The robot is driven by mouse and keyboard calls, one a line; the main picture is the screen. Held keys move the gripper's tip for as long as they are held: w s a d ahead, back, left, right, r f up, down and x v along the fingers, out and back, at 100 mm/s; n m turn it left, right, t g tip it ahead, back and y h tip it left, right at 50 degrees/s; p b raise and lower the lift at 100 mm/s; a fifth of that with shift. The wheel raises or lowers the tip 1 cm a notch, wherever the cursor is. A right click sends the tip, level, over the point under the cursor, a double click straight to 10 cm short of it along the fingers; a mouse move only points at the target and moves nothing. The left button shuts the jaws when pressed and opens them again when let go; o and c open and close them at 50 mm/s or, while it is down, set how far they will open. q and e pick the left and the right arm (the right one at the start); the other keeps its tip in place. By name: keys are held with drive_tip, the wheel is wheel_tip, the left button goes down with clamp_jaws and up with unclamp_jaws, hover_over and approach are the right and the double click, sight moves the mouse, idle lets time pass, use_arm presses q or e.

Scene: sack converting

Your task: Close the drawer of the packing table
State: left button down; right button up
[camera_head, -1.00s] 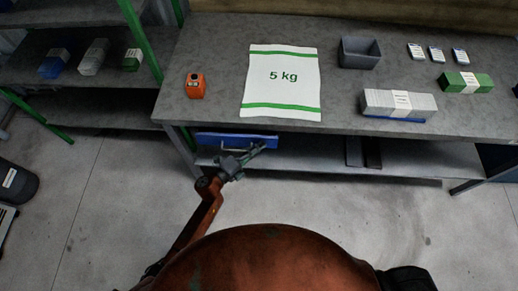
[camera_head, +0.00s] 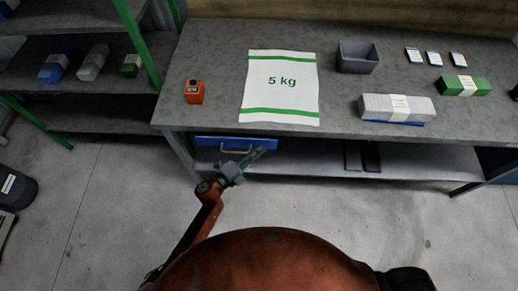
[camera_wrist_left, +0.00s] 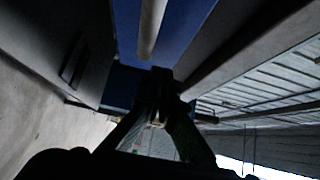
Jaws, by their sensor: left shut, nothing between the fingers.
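The packing table (camera_head: 215,70) has a blue drawer (camera_head: 208,141) under the left part of its front edge. The drawer front sits close under the tabletop, and no drawer interior shows. Its pale bar handle (camera_head: 236,151) is on the front. My left gripper (camera_head: 262,151) is shut and empty, just in front of and below the right part of the drawer front. In the left wrist view, the blue front (camera_wrist_left: 190,25) and grey handle bar (camera_wrist_left: 151,28) lie beyond the shut fingertips (camera_wrist_left: 161,75). Contact cannot be told. My right gripper is out of view.
On the tabletop are an orange device (camera_head: 194,92), a 5 kg sack (camera_head: 282,95), a grey bin (camera_head: 357,58) and banded stacks (camera_head: 397,107). A lower shelf (camera_head: 310,165) runs under the table. A green-framed rack (camera_head: 140,45) stands at left. The floor in front is clear.

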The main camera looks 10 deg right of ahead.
use_arm(q)
drive_tip(key=s+p+v, duration=0.1)
drive_tip(key=v, duration=1)
drive_tip(key=shift+s+p, duration=0.3)
drive_tip(key=shift+s, duration=0.05)
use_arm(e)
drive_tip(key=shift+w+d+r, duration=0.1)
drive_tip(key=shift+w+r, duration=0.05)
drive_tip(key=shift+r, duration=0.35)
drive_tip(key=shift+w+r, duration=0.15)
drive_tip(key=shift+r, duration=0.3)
use_arm(q)
drive_tip(key=shift+d+f, duration=0.1)
drive_tip(key=shift+f, duration=0.05)
